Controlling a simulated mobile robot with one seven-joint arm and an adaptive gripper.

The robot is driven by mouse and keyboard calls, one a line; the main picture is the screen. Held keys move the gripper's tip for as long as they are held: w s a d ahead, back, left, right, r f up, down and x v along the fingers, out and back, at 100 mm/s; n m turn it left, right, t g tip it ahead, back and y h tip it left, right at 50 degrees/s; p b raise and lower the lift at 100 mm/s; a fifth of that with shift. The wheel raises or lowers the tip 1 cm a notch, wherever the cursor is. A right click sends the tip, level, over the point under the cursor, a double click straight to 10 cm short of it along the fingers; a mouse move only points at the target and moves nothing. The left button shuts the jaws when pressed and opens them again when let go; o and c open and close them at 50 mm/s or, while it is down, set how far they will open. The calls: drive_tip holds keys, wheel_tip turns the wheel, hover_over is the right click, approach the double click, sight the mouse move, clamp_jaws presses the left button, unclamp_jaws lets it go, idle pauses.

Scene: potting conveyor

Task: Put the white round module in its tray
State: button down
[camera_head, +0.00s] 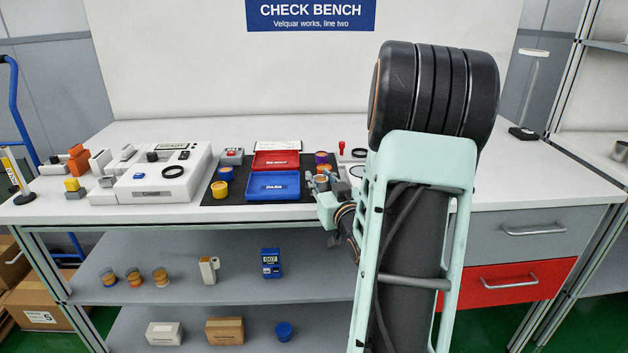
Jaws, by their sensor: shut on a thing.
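The trays are a blue tray marked PASS (273,197) and a red tray (276,148) behind it with a printed label, both on a dark mat. My gripper (321,181) is just right of the blue tray, low over the mat. It is shut on a small round thing between its fingers; its colour is hard to tell at this size. I cannot clearly make out a white round module. Several other round modules stand on the mat: a blue one with an orange top (226,174), a yellow one (219,190) and a purple one (321,157). My arm hides the mat's right part.
A white machine (165,174) with a black ring stands left of the mat. Grey, white and orange blocks (77,160) lie farther left. A red-knobbed thing (341,147) stands behind my gripper. The bench top right of my arm is mostly clear (530,175).

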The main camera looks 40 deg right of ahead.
drive_tip(key=shift+f, duration=0.35)
drive_tip(key=shift+r, duration=0.1)
drive_tip(key=shift+s, duration=0.1)
drive_tip(key=shift+f, duration=0.25)
drive_tip(key=c, duration=1.5)
unclamp_jaws()
drive_tip(key=shift+r, duration=0.1)
